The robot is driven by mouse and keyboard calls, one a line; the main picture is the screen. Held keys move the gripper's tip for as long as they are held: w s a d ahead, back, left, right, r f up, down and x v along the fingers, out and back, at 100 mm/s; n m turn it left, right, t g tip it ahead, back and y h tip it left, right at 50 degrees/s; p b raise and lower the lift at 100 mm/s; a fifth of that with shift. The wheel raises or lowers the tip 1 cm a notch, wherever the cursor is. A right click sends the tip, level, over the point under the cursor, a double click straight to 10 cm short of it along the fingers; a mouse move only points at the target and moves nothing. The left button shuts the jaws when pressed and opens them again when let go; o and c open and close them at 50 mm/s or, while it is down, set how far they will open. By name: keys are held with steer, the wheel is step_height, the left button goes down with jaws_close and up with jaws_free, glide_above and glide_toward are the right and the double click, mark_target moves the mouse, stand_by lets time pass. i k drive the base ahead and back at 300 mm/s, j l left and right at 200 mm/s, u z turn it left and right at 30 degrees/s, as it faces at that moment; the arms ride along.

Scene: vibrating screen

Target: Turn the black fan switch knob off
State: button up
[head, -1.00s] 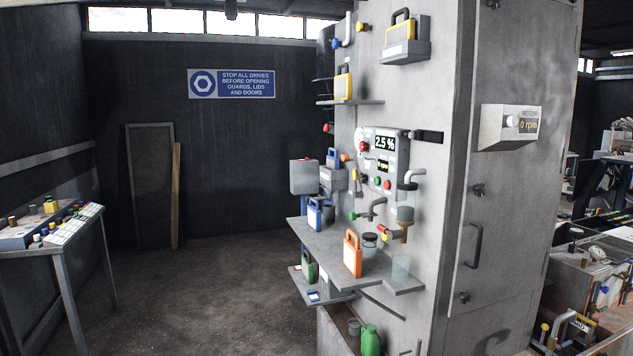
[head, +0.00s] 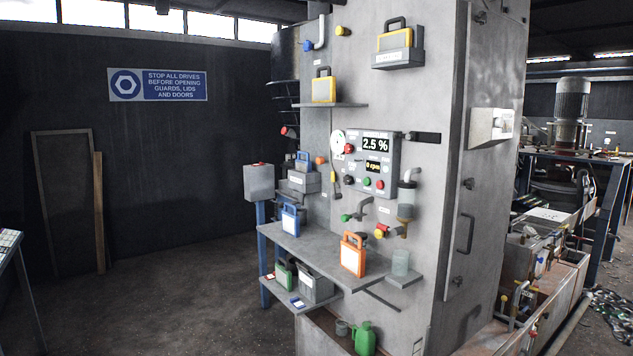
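A grey control panel (head: 397,150) is mounted on the face of the tall grey cabinet, near the middle of the head view. It has a display reading 2.5 % and a smaller one reading 0 rpm. I cannot read a fan label or make out the knob's setting. My gripper is not in view.
A grey shelf (head: 325,258) with blue and orange canisters juts out below the panel. A grey box on a blue post (head: 262,235) stands left of it. Open floor (head: 190,290) lies to the left. Other machinery (head: 555,235) fills the right.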

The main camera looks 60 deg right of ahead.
mark_target(347, 179)
steer(key=i+z, duration=0.7)
steer(key=i+j+z, duration=0.35)
steer(key=i, duration=0.15)
steer(key=i+l+z, duration=0.1)
steer(key=i+z, duration=0.3)
steer(key=i+l+z, duration=0.1)
steer(key=z, duration=0.25)
steer(key=i+j+z, duration=0.1)
steer(key=i+z, duration=0.3)
steer(key=i+j+z, duration=0.15)
steer(key=z, duration=0.2)
steer(key=i, duration=0.1)
